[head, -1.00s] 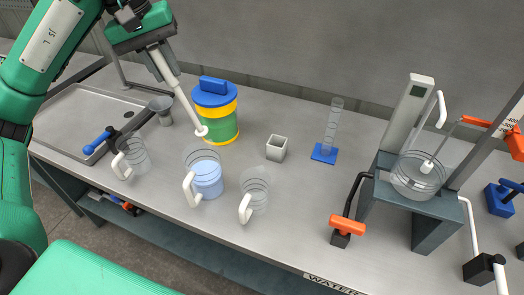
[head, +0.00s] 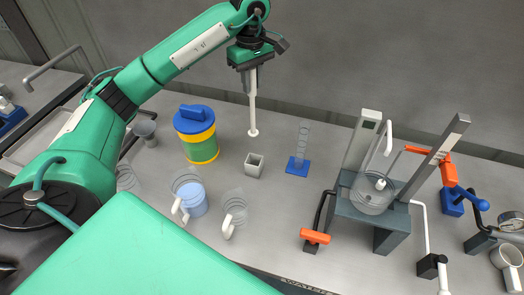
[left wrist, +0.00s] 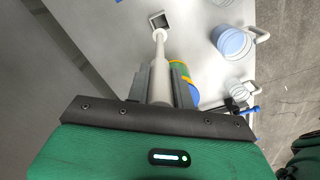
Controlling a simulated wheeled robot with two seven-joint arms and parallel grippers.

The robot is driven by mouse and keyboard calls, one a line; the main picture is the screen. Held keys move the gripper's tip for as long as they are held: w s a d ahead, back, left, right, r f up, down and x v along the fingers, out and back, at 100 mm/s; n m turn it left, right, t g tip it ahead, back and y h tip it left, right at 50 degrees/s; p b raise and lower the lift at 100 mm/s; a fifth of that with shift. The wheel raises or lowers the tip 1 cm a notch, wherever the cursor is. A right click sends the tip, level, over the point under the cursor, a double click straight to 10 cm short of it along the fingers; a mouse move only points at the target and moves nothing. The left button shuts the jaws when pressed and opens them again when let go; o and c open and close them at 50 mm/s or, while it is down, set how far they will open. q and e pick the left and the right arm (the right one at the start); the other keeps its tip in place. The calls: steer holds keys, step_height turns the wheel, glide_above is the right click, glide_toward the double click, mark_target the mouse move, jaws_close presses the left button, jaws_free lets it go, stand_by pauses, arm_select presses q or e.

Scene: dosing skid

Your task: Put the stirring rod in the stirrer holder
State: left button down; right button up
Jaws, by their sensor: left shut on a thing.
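The white stirring rod (head: 252,110) hangs nearly upright, with a rounded lower tip. My left gripper (head: 249,84) is shut on its upper part; the wrist view shows the rod (left wrist: 159,52) between the two fingers (left wrist: 159,78). A small grey square open cup (head: 254,166), which appears to be the stirrer holder, stands on the bench. In the head view the rod's tip is just above the cup, apart from it. In the wrist view the cup (left wrist: 151,21) lies just past the rod's tip. My right gripper is out of view.
A blue-lidded green and yellow canister (head: 197,135) stands left of the cup. A cylinder on a blue base (head: 297,166) stands right of it. Glass mugs (head: 234,213) are in front. A dark stand with a glass vessel (head: 373,193) is farther right.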

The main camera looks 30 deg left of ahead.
mark_target(253, 132)
arm_select(q)
step_height(253, 132, down, 15)
steer(key=p, duration=0.4)
steer(key=shift+f+p, duration=0.2)
steer(key=shift+p, duration=0.15)
step_height(253, 132, down, 4)
steer(key=shift+r+p, duration=0.2)
steer(key=shift+p, duration=0.5)
steer(key=shift+f, duration=0.1)
steer(key=shift+f+b, duration=0.2)
steer(key=shift+b, duration=0.1)
steer(key=c, duration=1.2)
jaws_free()
steer(key=shift+c, duration=0.2)
steer(key=shift+r, duration=0.15)
